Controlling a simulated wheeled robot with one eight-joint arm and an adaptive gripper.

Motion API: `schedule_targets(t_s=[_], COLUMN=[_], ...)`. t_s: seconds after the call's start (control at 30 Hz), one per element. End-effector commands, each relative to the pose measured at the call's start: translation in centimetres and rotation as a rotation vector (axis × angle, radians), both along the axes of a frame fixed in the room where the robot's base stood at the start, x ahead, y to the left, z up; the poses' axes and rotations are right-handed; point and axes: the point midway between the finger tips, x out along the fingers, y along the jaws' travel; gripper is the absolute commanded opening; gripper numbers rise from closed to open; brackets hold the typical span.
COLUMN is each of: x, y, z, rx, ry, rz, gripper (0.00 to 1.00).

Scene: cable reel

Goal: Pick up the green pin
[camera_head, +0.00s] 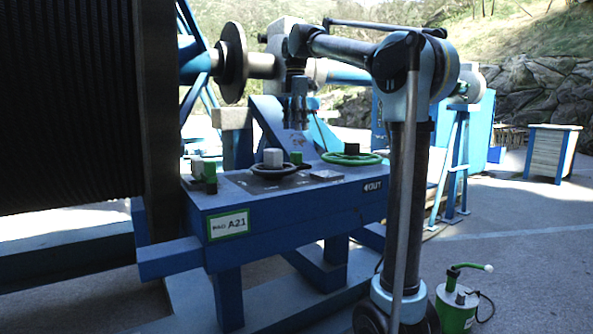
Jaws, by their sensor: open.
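A smaller green piece (296,158) shows behind the dark handwheel, below my gripper. I cannot tell which of the two is the green pin. My gripper (298,124) points down above the bench, behind the handwheel. It is open, with nothing seen between its fingers, and is apart from both green pieces.
A dark handwheel (273,170) and a green handwheel (351,159) sit on the bench top. A white block (273,157) shows at the dark wheel. A large dark reel (70,105) stands at left. A green canister (455,306) is on the ground.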

Motion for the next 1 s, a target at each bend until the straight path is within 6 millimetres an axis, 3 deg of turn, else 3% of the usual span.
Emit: schedule_targets(t_s=[0.3,0.63,1.0], x=[-0.1,-0.1,-0.1], y=[0.2,0.0,-0.3], z=[-5.0,-7.1,-11.3], rx=[0.0,0.0,0.0], ry=[0.0,0.0,0.0], rz=[0.002,0.002,0.001], gripper=[0.53,0.53,0.53])
